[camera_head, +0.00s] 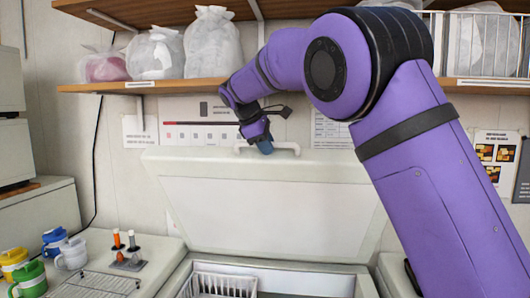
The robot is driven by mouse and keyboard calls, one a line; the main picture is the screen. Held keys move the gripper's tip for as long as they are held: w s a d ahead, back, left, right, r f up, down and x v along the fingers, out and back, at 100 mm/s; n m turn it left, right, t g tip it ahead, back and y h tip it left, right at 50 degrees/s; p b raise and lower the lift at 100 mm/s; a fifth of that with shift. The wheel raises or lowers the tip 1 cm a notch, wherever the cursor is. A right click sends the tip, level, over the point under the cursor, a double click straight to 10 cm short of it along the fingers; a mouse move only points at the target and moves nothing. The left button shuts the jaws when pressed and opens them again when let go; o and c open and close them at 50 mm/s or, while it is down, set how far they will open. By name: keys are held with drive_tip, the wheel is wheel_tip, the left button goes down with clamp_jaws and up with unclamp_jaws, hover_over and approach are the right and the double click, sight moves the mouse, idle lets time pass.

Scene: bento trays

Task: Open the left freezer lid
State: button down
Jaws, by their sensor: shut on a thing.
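The freezer lid (268,211) stands raised and tilted back toward the wall, with its pale inner panel facing me. A white handle (288,146) is on its top edge. My gripper (264,147) is at the left part of this handle and is shut on it; the fingertips are small and partly hidden. The freezer opening (310,283) shows below the lid, with a white wire basket (222,284) inside at the left.
A shelf (180,84) with white bags (212,42) runs above the lid, near my arm. Several mugs (70,252), a wire rack (98,285) and a small stand with tubes (128,258) are on the left counter. Posters hang on the wall behind.

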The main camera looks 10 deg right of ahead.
drive_tip(key=shift+w, duration=0.2)
drive_tip(key=c, duration=1.3)
unclamp_jaws()
drive_tip(key=shift+c, duration=0.2)
